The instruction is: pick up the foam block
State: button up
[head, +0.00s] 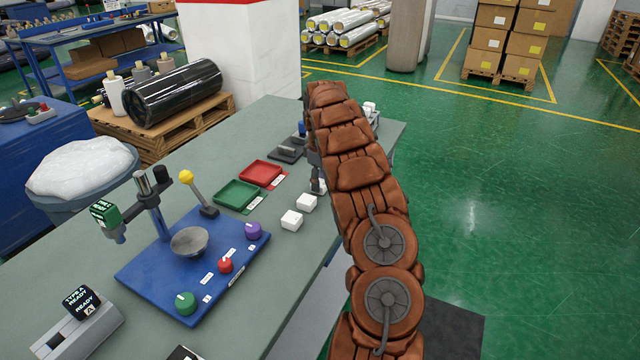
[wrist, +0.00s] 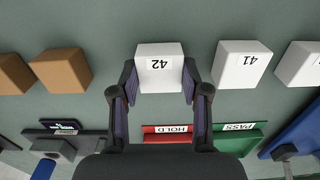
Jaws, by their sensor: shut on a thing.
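A white block labelled 42 (wrist: 159,68), which looks like the foam block, is between the two fingers of my gripper (wrist: 158,88) in the wrist view. The fingers are shut on its left and right sides. I cannot tell whether it rests on the table or is slightly raised. In the head view my brown arm hides most of the gripper and this block. A second white block labelled 41 (wrist: 242,63) stands to the right in the wrist view, apart from the fingers.
Another white block (wrist: 305,64) and two brown blocks (wrist: 62,70) stand in the same row. A red tray (head: 261,173) and a green tray (head: 237,195) lie beside the row. A blue board (head: 140,275) with knobs and a lever is nearer on the table (head: 263,120).

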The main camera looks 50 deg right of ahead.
jog(key=shift+r+b, duration=0.65)
jog(key=shift+r, duration=0.85)
jog(key=shift+s+a+r, duration=0.2)
jog(key=shift+a, duration=0.05)
